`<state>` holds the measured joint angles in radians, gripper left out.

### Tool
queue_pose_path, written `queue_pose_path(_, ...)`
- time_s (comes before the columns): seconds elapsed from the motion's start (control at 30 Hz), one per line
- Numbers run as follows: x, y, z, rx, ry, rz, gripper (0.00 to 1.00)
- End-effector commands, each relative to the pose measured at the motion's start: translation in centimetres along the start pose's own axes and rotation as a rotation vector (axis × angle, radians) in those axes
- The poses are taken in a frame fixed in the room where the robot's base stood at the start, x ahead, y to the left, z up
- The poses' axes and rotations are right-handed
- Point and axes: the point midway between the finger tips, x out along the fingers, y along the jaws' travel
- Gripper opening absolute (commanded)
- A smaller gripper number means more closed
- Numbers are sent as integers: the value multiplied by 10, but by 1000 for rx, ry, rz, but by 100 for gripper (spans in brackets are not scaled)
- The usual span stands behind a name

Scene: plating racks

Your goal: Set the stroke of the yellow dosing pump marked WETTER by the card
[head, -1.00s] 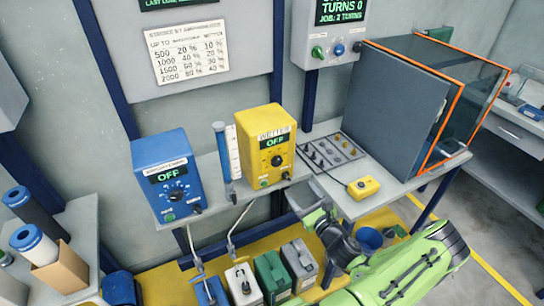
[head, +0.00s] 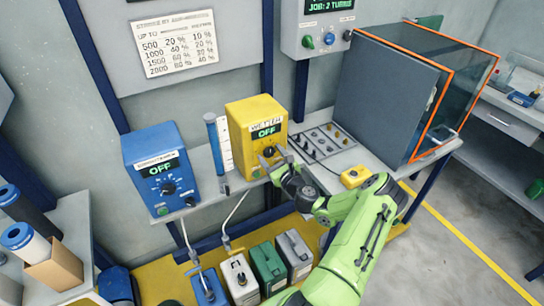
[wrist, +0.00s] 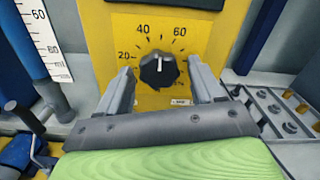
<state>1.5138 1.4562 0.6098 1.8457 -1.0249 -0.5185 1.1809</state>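The yellow dosing pump (head: 257,137) stands on the grey shelf, with a lit display reading OFF. Its black stroke knob (wrist: 158,70) faces me in the wrist view. The knob's white mark points about straight up, between 40 and 60 on the printed scale. My gripper (wrist: 158,88) is open, one finger on each side of the knob, with visible gaps to it. In the head view my gripper (head: 276,163) is at the pump's front and partly covers its lower face. The card (head: 174,43) on the wall lists rows from 500 to 2000 with two percent columns.
A blue pump (head: 160,168) stands left, also reading OFF, with a blue-capped measuring tube (head: 215,145) between the pumps. A tray of small parts (head: 325,140) and a yellow box (head: 354,176) lie right. Several canisters (head: 268,266) stand below.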

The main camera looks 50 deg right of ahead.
Motion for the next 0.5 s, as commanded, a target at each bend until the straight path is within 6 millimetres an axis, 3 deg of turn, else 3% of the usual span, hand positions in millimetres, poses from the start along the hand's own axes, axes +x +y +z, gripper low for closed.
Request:
queue_pose_path(0.03, 0, 0, 0, 0, 0, 0, 58)
queue_pose_path(0.3, 0, 0, 0, 0, 0, 0, 17)
queue_pose_path(0.5, 0, 0, 0, -10, 0, 1, 14)
